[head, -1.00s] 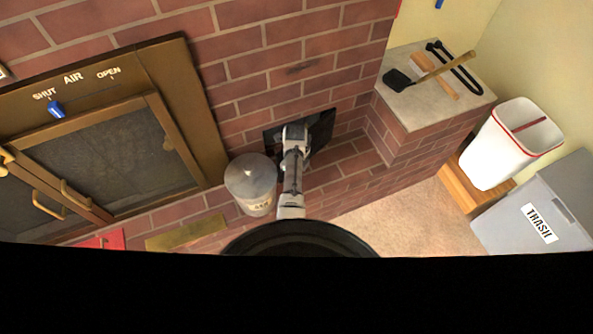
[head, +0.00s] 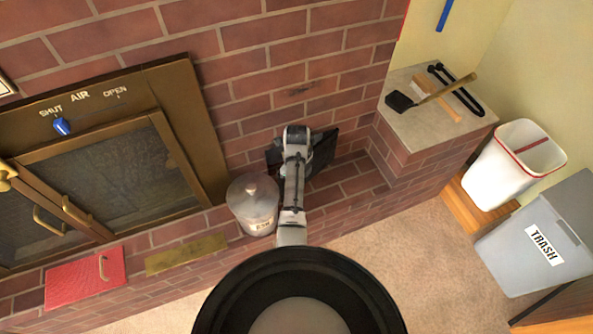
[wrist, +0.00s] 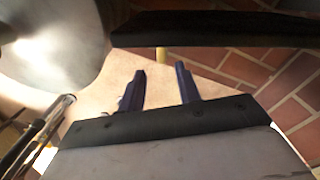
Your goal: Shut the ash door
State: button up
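The ash door (head: 322,152) is a small black panel low in the brick wall. It appears to stand swung out, to the right of a dark opening, and my arm hides part of both. In the wrist view a dark slab, likely the door (wrist: 210,28), crosses the top almost edge-on. A small tan stub (wrist: 161,54) shows just beneath it. My gripper (wrist: 160,88) has its two dark fingers apart with nothing between them, just short of the slab. In the head view the fingertips are hidden behind my arm.
A lidded metal ash bucket (head: 253,207) stands close left of my arm; its rounded metal also fills the wrist view's upper left. A brick ledge (head: 425,110) with tools is at right. A white bin (head: 510,170) and grey trash bin (head: 535,245) stand beyond.

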notch_tip(320, 180, up, 5)
jog(key=shift+f, duration=0.1)
jog(key=shift+c, duration=0.2)
jog(key=shift+f, duration=0.1)
jog(key=shift+c, duration=1.3)
jog(key=s+f+n+y+b, duration=0.1)
jog(key=n, duration=0.1)
jog(key=s+d+f+n+t+y+b, duration=0.1)
jog(key=n+b, duration=0.1)
jog(key=s+d+f+n+t+y+b, duration=0.1)
jog(key=n, duration=0.1)
jog(key=shift+s+f, duration=0.2)
jog(key=shift+f, duration=0.1)
grip_shut()
jog(key=s+d+r+n+t+y+b, duration=0.35)
jog(key=s+n+t+b, duration=0.2)
jog(key=n, duration=0.45)
jog(key=a+r+p+x, duration=0.1)
jog(key=a+x, duration=0.1)
jog(key=x, duration=1.1)
jog(key=shift+r+g+p, duration=0.2)
jog(key=shift+g+p, duration=0.15)
jog(key=shift+g, duration=0.1)
